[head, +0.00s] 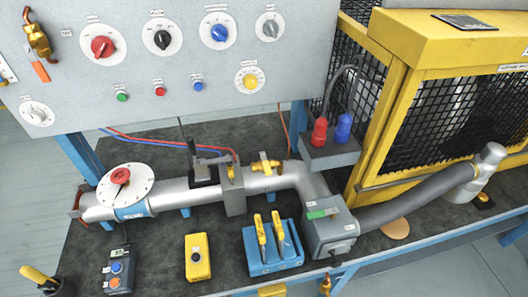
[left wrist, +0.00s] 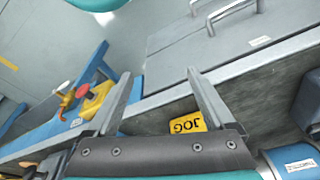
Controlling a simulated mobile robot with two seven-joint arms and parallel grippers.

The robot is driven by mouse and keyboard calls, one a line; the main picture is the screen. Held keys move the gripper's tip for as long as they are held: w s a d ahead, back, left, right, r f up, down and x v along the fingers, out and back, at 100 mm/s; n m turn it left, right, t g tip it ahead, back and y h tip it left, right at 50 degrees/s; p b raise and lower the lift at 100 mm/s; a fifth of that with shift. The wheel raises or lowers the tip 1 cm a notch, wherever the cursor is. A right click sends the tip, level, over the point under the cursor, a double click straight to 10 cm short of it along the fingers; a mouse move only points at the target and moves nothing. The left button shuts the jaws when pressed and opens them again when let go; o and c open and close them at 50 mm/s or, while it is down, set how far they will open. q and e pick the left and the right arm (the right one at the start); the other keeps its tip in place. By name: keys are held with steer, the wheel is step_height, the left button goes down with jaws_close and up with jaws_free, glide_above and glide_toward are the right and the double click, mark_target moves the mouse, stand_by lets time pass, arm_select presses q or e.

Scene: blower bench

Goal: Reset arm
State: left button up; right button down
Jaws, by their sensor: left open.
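My left gripper (left wrist: 163,75) shows in the left wrist view. Its two grey fingers are spread apart with nothing between them. Past the fingers are a grey surface and a yellow label reading JOG (left wrist: 187,124), partly hidden behind the gripper's palm. No contact with anything is visible. Neither gripper nor arm shows in the head view, and my right gripper is in neither view.
In the head view a panel with knobs (head: 219,33) stands behind a dark bench (head: 150,240) carrying a grey pipe (head: 190,190), a yellow box (head: 198,257) and a blue block (head: 272,250). A yellow mesh cage (head: 400,115) is at right. The left wrist view shows grey handles (left wrist: 232,14).

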arm_select(q)
steer(key=s+a+f+b, duration=0.1)
steer(key=s+f+b, duration=0.2)
steer(key=f, duration=0.6)
steer(key=s+a+f+g+b, duration=0.1)
steer(key=s+f+b, duration=0.3)
steer(key=s+f, duration=0.4)
steer(key=s+a+f+b, duration=0.1)
steer(key=s+f+b, duration=0.2)
steer(key=f, duration=0.8)
steer(key=s, duration=0.2)
steer(key=shift+s+g, duration=0.3)
steer(key=shift+s, duration=0.1)
